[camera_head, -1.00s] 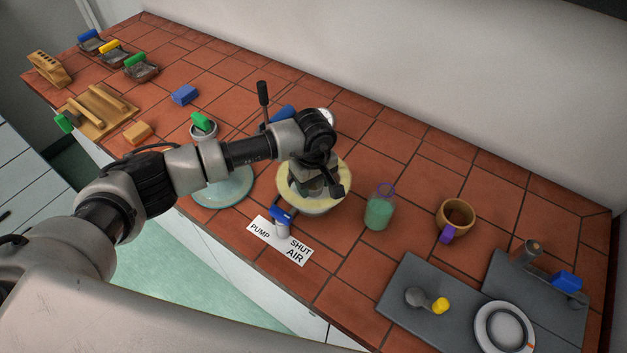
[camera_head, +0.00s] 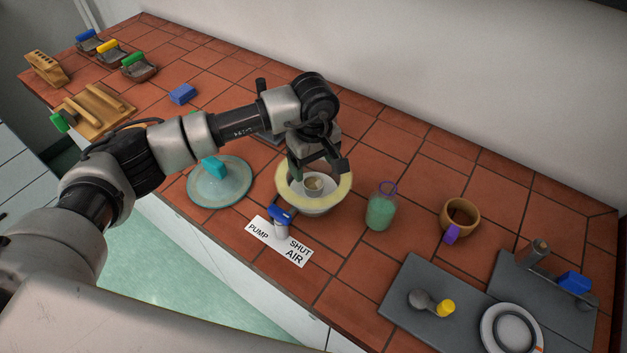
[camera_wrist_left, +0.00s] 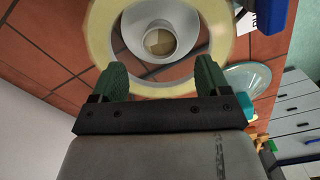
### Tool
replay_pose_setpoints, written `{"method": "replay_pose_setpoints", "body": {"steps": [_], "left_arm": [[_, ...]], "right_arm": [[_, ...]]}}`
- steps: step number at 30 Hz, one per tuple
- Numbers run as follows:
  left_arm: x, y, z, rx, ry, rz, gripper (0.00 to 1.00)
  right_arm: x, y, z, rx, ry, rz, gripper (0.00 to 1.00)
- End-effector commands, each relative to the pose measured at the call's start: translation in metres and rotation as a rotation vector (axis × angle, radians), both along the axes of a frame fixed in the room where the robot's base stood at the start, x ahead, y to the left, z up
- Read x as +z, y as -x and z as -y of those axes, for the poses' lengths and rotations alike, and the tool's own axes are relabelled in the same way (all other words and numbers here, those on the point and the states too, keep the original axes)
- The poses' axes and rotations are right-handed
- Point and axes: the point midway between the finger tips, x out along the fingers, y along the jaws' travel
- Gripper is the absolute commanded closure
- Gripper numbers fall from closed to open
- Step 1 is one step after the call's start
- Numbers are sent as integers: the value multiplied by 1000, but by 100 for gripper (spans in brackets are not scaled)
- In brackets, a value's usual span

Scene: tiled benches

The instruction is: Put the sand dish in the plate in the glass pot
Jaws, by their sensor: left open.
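The glass pot (camera_head: 345,190) with its broad pale-yellow rim stands open in the middle of the bench. The small whitish sand dish (camera_head: 314,184), with tan contents, sits inside it, upright as far as I can tell. In the left wrist view the dish (camera_wrist_left: 159,41) shows inside the yellow ring of the pot (camera_wrist_left: 100,25). The plate beneath it is hard to tell from the pot's pale inside. My left gripper (camera_head: 318,168) is above the pot, open and empty, its green fingertips (camera_wrist_left: 160,78) apart from the dish. My right gripper is not in view.
A teal glass lid (camera_head: 222,187) with a cyan knob lies left of the pot. A blue-handled valve (camera_head: 281,217) and label card (camera_head: 290,248) are in front. A green-filled jar (camera_head: 381,212), brown mug (camera_head: 460,217) and grey mats (camera_head: 405,280) stand right.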

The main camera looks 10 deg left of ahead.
Motion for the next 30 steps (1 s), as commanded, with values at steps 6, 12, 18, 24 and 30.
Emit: {"method": "replay_pose_setpoints", "body": {"steps": [6,12,18,24,30], "left_arm": [[37,-1,0,1,1,4,24],[53,0,0,0,0,0,24],[55,0,0,0,-1,-1,24],[54,0,0,0,-1,-1,24],[46,9,18,8,90,-26,24]], "right_arm": [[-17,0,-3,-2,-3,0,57],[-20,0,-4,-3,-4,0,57],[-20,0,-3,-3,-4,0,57],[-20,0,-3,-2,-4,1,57],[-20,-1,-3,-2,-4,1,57]]}}
